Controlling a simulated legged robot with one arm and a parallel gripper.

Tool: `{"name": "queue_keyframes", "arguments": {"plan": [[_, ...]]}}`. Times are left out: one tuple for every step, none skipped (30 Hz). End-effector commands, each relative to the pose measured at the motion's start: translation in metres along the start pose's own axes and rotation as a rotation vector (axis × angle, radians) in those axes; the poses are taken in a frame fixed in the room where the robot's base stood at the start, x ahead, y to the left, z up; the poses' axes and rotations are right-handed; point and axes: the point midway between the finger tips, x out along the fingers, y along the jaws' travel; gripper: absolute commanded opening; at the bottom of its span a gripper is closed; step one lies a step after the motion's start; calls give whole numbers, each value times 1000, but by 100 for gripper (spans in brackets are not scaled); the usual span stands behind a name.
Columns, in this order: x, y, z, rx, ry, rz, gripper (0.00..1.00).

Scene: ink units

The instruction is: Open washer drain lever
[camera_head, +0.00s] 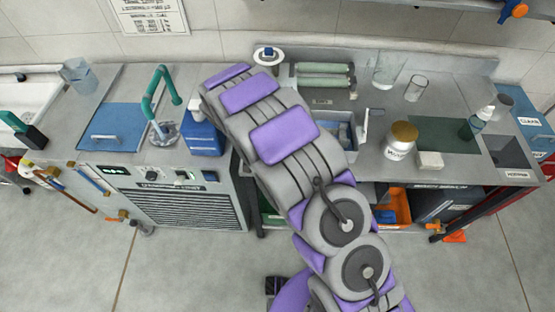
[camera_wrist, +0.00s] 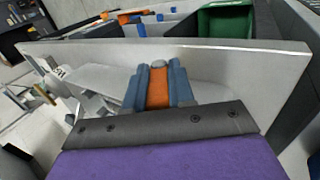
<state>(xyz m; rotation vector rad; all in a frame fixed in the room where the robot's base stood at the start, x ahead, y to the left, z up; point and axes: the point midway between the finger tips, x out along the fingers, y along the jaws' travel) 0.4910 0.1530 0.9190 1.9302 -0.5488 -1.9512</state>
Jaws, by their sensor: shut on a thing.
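In the wrist view, my gripper (camera_wrist: 158,72) shows as blue jaws beyond a dark plate. The jaws are closed around an orange piece (camera_wrist: 158,92). I cannot tell for sure whether this piece is the washer's drain lever. A pale grey panel (camera_wrist: 240,62) stands right behind the jaws. In the head view, the washer unit (camera_head: 190,206) is at the left, with a louvred front and a small control strip. My arm covers the area right of it, and my gripper is hidden there.
A teal tap (camera_head: 158,85) and a blue box (camera_head: 205,138) stand on the washer's top. The bench to the right holds a gold-lidded jar (camera_head: 403,140) and glassware. An orange bin (camera_head: 396,205) is below. A green container (camera_wrist: 222,24) shows beyond the panel in the wrist view.

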Motion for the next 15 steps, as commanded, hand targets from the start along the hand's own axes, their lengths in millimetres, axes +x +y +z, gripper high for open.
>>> {"name": "queue_keyframes", "arguments": {"plan": [[1,-4,-1,-2,4,33,0],[2,-5,-1,-2,5,53,0],[2,-6,0,-2,3,82,0],[3,-6,0,-1,0,102,0],[3,-8,0,-2,2,120,0],[2,-9,-1,-2,3,142,0],[2,-9,-1,-2,3,160,0],[2,-9,-1,-2,3,178,0],[2,-10,-1,-2,3,197,0],[3,-10,-1,-1,2,211,0],[3,-10,0,-1,2,225,0],[2,-10,0,-1,1,242,0],[2,-11,0,-1,2,252,0],[2,-11,-1,-1,2,260,0],[2,-12,-1,-1,2,269,0]]}}
